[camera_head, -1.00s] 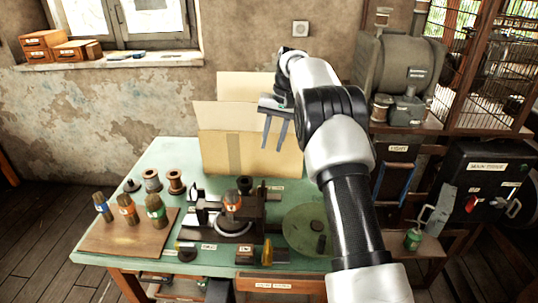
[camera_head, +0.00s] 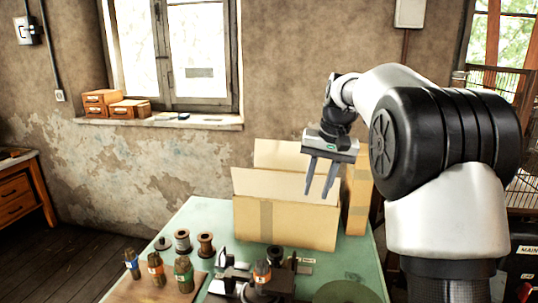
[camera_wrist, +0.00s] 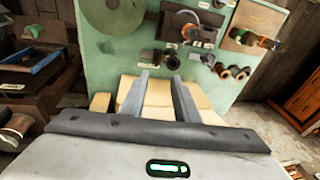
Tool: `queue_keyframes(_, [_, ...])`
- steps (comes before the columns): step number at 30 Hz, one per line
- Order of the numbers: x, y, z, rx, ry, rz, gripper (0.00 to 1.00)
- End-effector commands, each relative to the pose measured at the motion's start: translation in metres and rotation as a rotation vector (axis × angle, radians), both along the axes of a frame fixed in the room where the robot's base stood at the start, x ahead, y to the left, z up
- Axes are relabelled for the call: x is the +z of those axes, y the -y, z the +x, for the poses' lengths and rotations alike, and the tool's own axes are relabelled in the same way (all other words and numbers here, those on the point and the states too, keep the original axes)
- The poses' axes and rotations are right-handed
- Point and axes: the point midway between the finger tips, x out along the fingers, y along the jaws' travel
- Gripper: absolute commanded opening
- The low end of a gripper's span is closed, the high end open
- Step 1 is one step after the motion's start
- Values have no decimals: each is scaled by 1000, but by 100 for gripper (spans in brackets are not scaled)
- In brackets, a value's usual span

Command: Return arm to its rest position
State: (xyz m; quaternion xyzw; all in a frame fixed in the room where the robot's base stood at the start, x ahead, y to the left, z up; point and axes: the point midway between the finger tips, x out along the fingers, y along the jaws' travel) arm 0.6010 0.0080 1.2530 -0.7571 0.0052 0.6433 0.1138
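My gripper (camera_head: 320,176) is raised above the table, in front of the open cardboard box (camera_head: 268,222) in the head view. Its two fingers are apart with nothing between them, and they point down. In the wrist view my gripper (camera_wrist: 160,78) also shows spread, empty fingers, with the box's pale flaps (camera_wrist: 160,92) below them. My arm comes in from the right of the head view, bent at the elbow. The green table (camera_head: 205,213) carries a press (camera_head: 258,282), partly cut off by the bottom edge.
Three labelled cylinders (camera_head: 156,268) stand on a wooden board at the table's left. Several spools (camera_head: 205,244) stand behind them. Small wooden drawers (camera_head: 102,103) sit on the window sill (camera_head: 190,121). The floor at the left (camera_head: 60,265) is clear.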

Motion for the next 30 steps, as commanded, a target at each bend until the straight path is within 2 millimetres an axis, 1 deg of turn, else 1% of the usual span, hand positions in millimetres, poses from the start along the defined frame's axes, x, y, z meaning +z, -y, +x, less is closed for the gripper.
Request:
queue_keyframes(1, [18, 0, -20, 5, 23, -8, 28])
queue_keyframes(3, [33, 0, -46, 12, 50, -22, 28])
queue_keyframes(5, [44, 0, -70, 20, 74, -33, 28])
queue_keyframes(6, [50, 1, -86, 24, 90, -42, 28])
queue_keyframes(8, [57, 1, -111, 33, 113, -54, 28])
queue_keyframes(9, [60, 1, -128, 38, 128, -62, 28])
queue_keyframes(11, [62, 2, -153, 46, 152, -76, 28])
queue_keyframes(12, [63, 2, -170, 52, 167, -86, 28])
queue_keyframes(14, [62, 2, -195, 61, 191, -99, 28])
queue_keyframes(15, [59, 3, -212, 68, 207, -109, 28])
queue_keyframes(17, [54, 3, -236, 80, 230, -123, 28])
queue_keyframes(18, [49, 3, -252, 86, 245, -132, 28])
queue_keyframes(21, [35, 5, -285, 102, 280, -156, 28])
queue_keyframes(25, [16, 6, -314, 117, 310, -176, 28])
queue_keyframes(27, [9, 7, -324, 123, 321, -185, 28])
queue_keyframes(30, [3, 8, -330, 127, 329, -192, 28])
